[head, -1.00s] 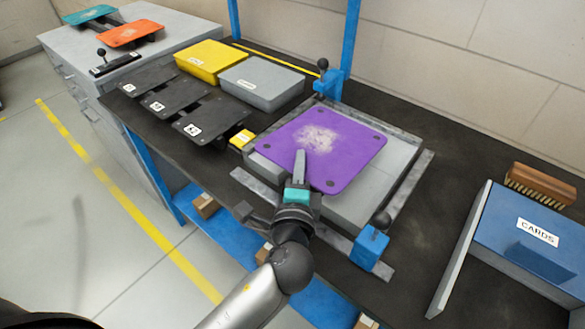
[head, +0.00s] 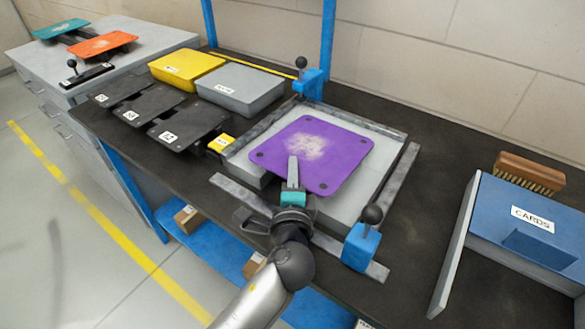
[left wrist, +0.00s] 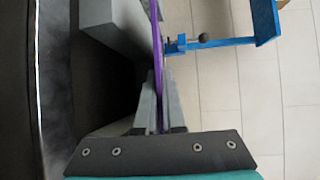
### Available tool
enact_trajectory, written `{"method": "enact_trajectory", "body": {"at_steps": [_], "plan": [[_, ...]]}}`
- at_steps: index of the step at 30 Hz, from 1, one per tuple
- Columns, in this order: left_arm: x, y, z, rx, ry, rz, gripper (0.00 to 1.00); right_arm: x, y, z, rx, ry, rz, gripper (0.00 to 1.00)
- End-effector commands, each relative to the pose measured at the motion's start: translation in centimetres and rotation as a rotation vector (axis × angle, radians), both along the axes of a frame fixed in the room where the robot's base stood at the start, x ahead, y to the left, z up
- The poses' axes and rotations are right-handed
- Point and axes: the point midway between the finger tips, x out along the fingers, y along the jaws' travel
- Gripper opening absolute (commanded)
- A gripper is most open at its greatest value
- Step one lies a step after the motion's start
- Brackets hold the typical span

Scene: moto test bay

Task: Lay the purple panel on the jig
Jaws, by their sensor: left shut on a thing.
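The purple panel (head: 318,172), with a pale worn patch in its middle, is over the grey jig (head: 352,205). It looks roughly level; I cannot tell whether it touches the jig. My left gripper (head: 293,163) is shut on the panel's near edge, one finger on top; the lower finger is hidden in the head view. In the left wrist view, the panel (left wrist: 157,45) shows edge-on as a thin purple strip between the fingers (left wrist: 160,88). The panel hides part of the jig's bed. My right gripper is not in view.
Blue clamps with black knobs stand at the jig's back (head: 309,82) and front right (head: 361,245). Black plates (head: 185,125), a yellow bin (head: 186,68) and a grey bin (head: 240,88) lie left. A blue CARDS box (head: 525,225) and a brush (head: 530,172) are right.

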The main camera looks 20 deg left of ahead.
Motion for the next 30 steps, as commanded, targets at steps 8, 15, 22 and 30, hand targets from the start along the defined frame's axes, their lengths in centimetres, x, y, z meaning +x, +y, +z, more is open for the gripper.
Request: {"method": "enact_trajectory", "body": {"at_steps": [8, 15, 22, 30], "plan": [[0.02, 0.00, -0.01, 0.000, -0.003, 0.000, 0.00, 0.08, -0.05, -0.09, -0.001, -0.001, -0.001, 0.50], [0.03, -0.02, -0.07, 0.000, -0.003, 0.000, 0.00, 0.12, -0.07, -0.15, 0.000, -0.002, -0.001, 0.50], [0.02, 0.00, -0.53, 0.000, -0.003, 0.000, 0.00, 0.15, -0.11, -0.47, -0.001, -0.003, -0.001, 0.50], [0.02, 0.00, -0.68, 0.000, -0.003, 0.000, 0.00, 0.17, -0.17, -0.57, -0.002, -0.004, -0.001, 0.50]]}}
